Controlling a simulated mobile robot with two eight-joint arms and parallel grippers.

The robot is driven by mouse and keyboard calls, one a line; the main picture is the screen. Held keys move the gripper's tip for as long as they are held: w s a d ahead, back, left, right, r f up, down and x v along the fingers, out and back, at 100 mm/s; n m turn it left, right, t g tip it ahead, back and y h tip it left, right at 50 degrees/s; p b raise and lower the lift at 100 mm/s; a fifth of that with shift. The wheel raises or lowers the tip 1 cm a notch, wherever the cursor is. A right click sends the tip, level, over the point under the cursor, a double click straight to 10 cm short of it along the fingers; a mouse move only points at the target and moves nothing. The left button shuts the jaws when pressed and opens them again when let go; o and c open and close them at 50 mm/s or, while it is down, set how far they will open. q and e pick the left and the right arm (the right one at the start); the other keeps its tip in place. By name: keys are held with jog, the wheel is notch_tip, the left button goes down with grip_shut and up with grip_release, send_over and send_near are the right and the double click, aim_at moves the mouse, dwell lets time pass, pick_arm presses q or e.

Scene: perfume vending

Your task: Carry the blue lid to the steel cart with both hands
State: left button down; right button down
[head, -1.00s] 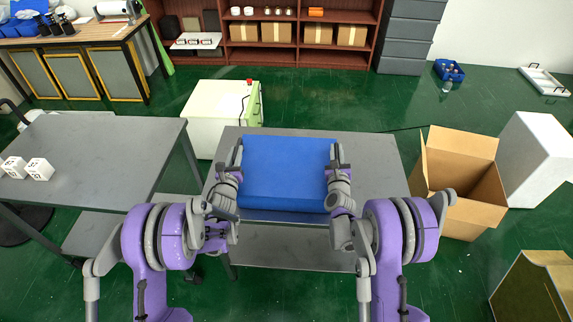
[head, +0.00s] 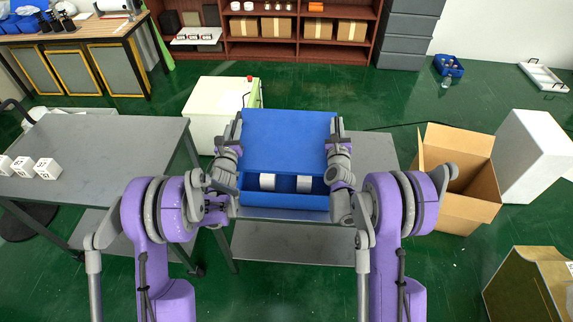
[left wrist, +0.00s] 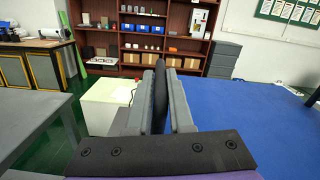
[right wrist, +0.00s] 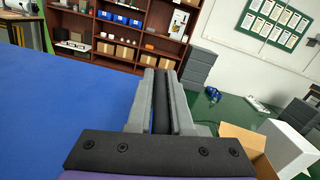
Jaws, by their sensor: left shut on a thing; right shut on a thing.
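The blue lid (head: 288,138) is a flat blue panel held between my two grippers, above a blue box (head: 285,197) on the grey steel table in front of me. White cylinders (head: 267,181) show inside the box below the lid's near edge. My left gripper (left wrist: 160,92) is shut on a dark handle at the lid's left side. My right gripper (right wrist: 161,95) is shut on a dark handle at its right side. The lid also shows in the left wrist view (left wrist: 250,105) and the right wrist view (right wrist: 65,95). The rest of the box's inside is hidden.
A grey steel cart or table (head: 100,150) with white cubes (head: 47,168) stands at the left. A white-green cabinet (head: 207,105) stands behind. An open cardboard box (head: 455,165) and a white block (head: 538,155) are on the right. Green floor lies between them.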

pick_arm(q)
jog(key=shift+w, duration=0.15)
pick_arm(e)
jog(key=shift+w+a, duration=0.1)
jog(key=shift+w, duration=0.05)
